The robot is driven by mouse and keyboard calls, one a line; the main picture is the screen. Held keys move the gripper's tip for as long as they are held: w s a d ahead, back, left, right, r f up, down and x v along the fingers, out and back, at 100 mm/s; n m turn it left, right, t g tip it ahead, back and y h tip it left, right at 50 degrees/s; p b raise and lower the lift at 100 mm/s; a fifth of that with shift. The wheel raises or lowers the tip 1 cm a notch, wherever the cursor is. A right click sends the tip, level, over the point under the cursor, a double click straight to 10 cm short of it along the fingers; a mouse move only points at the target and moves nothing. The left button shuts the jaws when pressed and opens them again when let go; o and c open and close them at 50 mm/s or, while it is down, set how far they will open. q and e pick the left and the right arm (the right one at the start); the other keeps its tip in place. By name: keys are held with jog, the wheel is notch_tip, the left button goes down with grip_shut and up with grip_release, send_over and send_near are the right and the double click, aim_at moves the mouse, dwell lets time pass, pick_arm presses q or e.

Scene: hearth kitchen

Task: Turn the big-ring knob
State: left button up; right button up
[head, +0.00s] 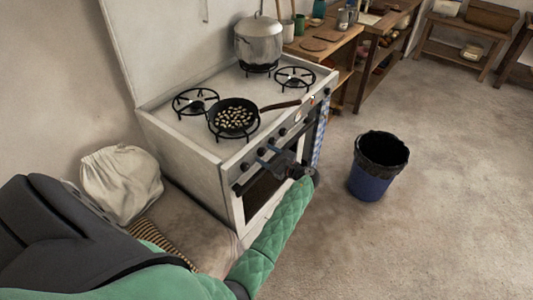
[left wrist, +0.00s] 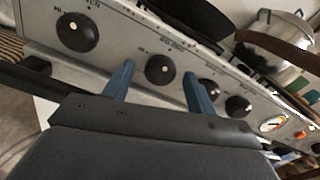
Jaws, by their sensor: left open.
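The stove (head: 180,142) has a row of black round knobs on its front panel. In the left wrist view several knobs show: one at the left (left wrist: 77,32), one at the middle (left wrist: 160,69) and others to the right (left wrist: 209,90). My right gripper is not in view.
A frying pan (head: 234,117) with small pieces of food sits on the front burner, its handle reaching right. A lidded pot (head: 258,42) stands behind. A checked towel (head: 319,135) hangs at the stove's right front. A blue bin (head: 368,185) stands on open floor.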

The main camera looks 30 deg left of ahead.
pick_arm(q)
jog(key=shift+a, duration=0.2)
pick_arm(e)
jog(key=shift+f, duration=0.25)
pick_arm(q)
jog(key=c, duration=1)
jog(key=shift+f, duration=0.1)
